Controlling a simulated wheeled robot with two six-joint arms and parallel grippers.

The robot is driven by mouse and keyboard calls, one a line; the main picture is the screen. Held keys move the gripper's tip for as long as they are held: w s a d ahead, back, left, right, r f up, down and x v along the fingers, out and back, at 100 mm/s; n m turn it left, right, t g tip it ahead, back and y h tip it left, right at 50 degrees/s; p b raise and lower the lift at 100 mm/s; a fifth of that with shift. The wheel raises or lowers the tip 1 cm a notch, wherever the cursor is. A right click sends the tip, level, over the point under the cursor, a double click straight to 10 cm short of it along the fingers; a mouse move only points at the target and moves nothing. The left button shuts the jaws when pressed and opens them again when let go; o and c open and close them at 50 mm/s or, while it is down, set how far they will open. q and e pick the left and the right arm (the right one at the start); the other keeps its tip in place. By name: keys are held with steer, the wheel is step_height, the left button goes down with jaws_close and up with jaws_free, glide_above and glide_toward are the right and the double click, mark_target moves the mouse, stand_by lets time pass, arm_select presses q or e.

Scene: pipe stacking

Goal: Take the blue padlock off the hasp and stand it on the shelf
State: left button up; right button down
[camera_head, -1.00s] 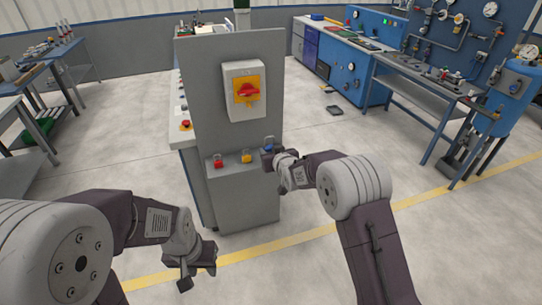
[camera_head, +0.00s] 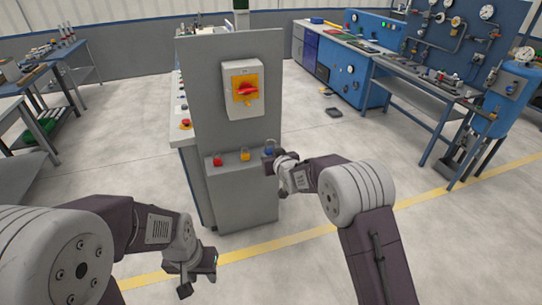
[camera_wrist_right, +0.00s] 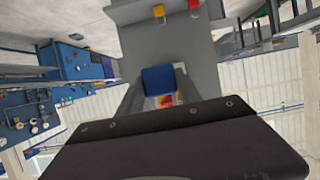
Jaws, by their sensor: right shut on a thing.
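The grey shelf (camera_head: 232,161) juts from the front of an upright grey panel. A red padlock (camera_head: 217,160) and a yellow padlock (camera_head: 245,155) stand on it. The blue padlock (camera_head: 269,151) is at the shelf's right end, held by my right gripper (camera_head: 273,156), which is shut on it. In the right wrist view the blue padlock (camera_wrist_right: 158,79) sits between the fingers; whether it touches the shelf is unclear. A red and yellow rotary switch (camera_head: 244,90) is on the panel; I cannot make out the hasp. My left gripper (camera_head: 198,268) hangs low and empty at the left, its opening unclear.
The panel (camera_head: 222,52) rises behind the shelf. A blue bench (camera_head: 352,65) and a gauge board stand at the right back. Work tables (camera_head: 20,100) are at the left. The floor around the panel is clear, with a yellow line.

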steer(key=s+d+b, duration=0.2)
steer(key=s, duration=0.5)
steer(key=shift+d+b, duration=0.2)
steer(key=shift+b, duration=0.15)
stand_by(0.5)
